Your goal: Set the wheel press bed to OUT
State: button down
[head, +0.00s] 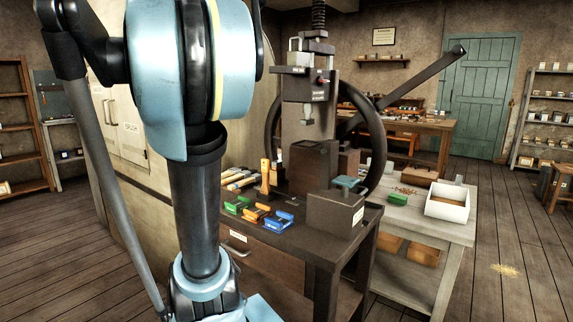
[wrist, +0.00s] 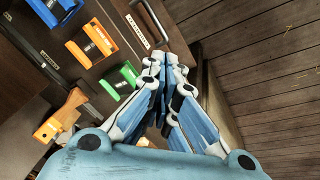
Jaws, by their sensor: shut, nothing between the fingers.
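The wheel press (head: 309,130) stands on a dark wooden stand in the head view, with a screw on top, a large dark handwheel (head: 378,150) behind it and a long bar (head: 420,80) reaching up to the right. A dark box with a teal top (head: 346,205) sits at its front right. The bed and its setting cannot be made out, as labels are too small to read. My gripper (wrist: 165,62) is shut and empty in the wrist view, apart from the press, beside the stand's front edge. It is hidden below the frame in the head view.
Green, orange and blue blocks (head: 279,220) lie on the stand top; they also show in the wrist view (wrist: 94,38). A wooden-handled tool (head: 265,177) stands behind them. A pale side table (head: 445,232) holds a white bin (head: 447,203).

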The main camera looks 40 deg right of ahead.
jog(key=w+d+r+m+g+h, duration=0.1)
jog(key=w+d+r+m+g, duration=0.3)
jog(key=d, duration=0.7)
jog(key=w+d+r+m+t+h, duration=0.1)
jog(key=w+d+m, duration=0.2)
jog(key=w+d, duration=0.65)
jog(key=w+d+r+m+g+h, duration=0.1)
jog(key=w+d+r+m+g, duration=0.15)
jog(key=d, duration=1.15)
jog(key=s+d+f, duration=0.6)
jog(key=s+f, duration=0.1)
jog(key=shift+s+d+f+m+t, duration=0.15)
jog(key=shift+d+f+m+t, duration=0.1)
jog(key=shift+m+t, duration=0.1)
jog(key=shift+s, duration=0.15)
